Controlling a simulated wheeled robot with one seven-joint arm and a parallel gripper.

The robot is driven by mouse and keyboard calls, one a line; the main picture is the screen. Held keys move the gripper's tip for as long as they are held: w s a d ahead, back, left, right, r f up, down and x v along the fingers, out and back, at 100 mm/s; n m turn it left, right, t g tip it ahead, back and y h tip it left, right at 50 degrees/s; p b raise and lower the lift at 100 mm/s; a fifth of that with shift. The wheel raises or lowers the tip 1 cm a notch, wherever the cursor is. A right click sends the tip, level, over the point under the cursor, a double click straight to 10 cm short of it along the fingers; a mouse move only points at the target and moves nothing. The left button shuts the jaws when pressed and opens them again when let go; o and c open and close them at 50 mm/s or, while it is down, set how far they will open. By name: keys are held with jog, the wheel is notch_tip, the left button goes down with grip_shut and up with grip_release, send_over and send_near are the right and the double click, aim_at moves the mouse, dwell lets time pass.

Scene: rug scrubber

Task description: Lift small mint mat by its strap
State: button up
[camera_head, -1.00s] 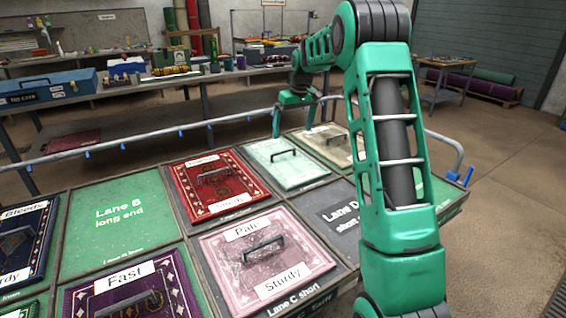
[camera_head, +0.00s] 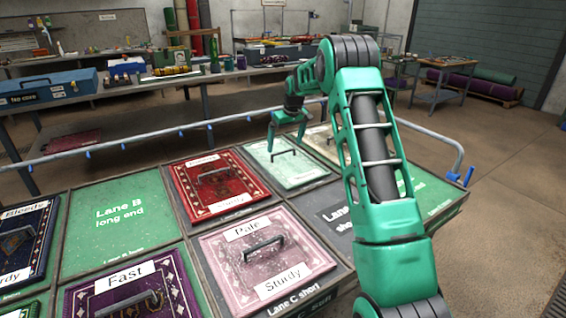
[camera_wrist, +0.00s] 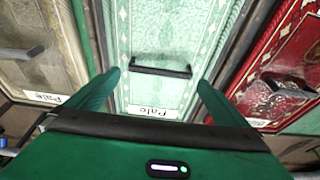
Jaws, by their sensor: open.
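The small mint mat (camera_head: 297,172) lies flat in the back row of the lane table, between the red mat and a beige mat. Its dark strap (camera_head: 283,154) arches over its middle. In the wrist view the mint mat (camera_wrist: 148,35) is in the centre, with its strap (camera_wrist: 160,70) crosswise and a "Pale" label below it. My gripper (camera_head: 287,130) hangs above the mat's far part, pointing down. In the wrist view my gripper (camera_wrist: 155,85) has its green fingers spread wide, one on each side of the strap, with nothing between them.
The red mat (camera_head: 240,190) is to the left of the mint mat and the beige mat (camera_head: 318,140) to the right. The pink mat (camera_head: 300,255) lies nearer. A grey rail (camera_head: 150,135) runs behind the table. A cluttered bench (camera_head: 200,80) stands beyond.

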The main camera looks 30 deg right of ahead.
aim_at(284, 152)
jog(key=x, duration=0.4)
jog(key=shift+s, duration=0.1)
jog(key=c, duration=1.2)
